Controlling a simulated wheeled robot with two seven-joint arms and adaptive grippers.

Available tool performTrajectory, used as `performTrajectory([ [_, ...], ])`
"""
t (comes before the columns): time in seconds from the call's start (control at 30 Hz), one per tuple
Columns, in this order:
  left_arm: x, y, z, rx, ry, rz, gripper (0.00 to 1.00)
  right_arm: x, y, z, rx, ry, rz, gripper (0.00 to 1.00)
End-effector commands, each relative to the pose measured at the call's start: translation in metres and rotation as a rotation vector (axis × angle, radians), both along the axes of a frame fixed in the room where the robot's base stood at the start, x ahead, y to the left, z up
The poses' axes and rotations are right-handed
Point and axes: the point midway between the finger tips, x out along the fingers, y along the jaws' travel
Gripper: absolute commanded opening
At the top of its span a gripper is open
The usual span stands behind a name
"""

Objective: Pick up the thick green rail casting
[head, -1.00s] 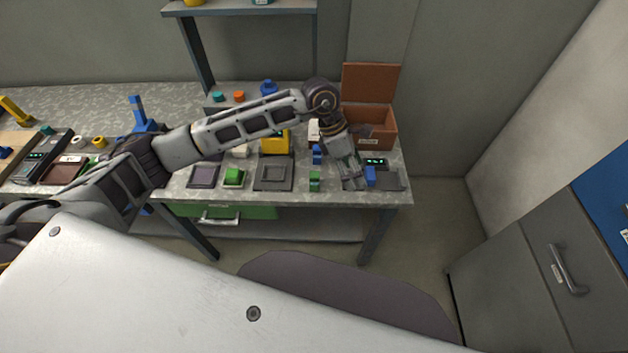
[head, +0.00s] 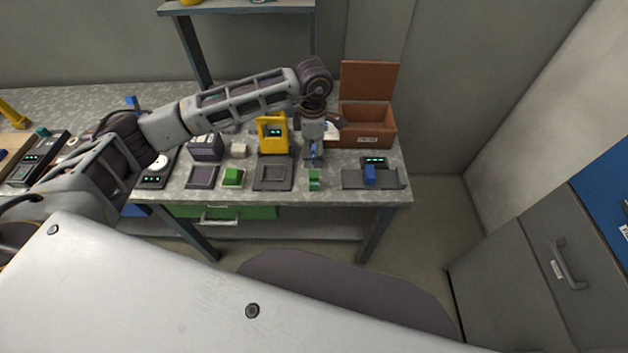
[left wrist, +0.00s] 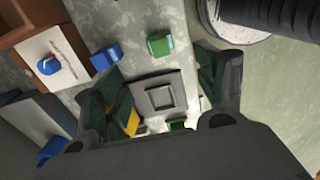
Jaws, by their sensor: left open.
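Two green pieces are on the bench. One green block (head: 314,180) stands near the front edge, below my left gripper (head: 313,155) in the head view; it also shows in the left wrist view (left wrist: 160,45). Another, wider green piece (head: 233,177) sits further left, and a small part of it seems to show in the left wrist view (left wrist: 178,125). I cannot tell for sure which is the thick casting. My left gripper is open and empty, pointing down, apart from both; its fingers partly hide a blue block (left wrist: 105,57) in the head view. My right gripper is not in view.
A grey plate with a square recess (head: 272,177) and a yellow stand (head: 272,133) are left of the gripper. A blue block (head: 369,174) sits on a grey fixture (head: 390,180) to the right. An open brown box (head: 368,120) is behind. Shelf posts rise at the back.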

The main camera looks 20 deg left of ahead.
Motion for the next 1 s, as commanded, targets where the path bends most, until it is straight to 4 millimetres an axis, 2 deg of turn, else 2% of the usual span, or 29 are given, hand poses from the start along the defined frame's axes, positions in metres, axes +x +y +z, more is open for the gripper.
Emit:
performTrajectory([
  [0.6, 0.000, -0.001, -0.072, -0.001, 0.002, 0.000, 0.71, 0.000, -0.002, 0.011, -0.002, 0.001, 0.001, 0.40],
  [0.77, -0.001, 0.000, -0.080, 0.001, 0.001, -0.001, 0.71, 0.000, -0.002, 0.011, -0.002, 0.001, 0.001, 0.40],
  [1.0, 0.000, 0.000, -0.081, 0.000, 0.001, -0.001, 0.71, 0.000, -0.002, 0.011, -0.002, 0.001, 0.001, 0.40],
])
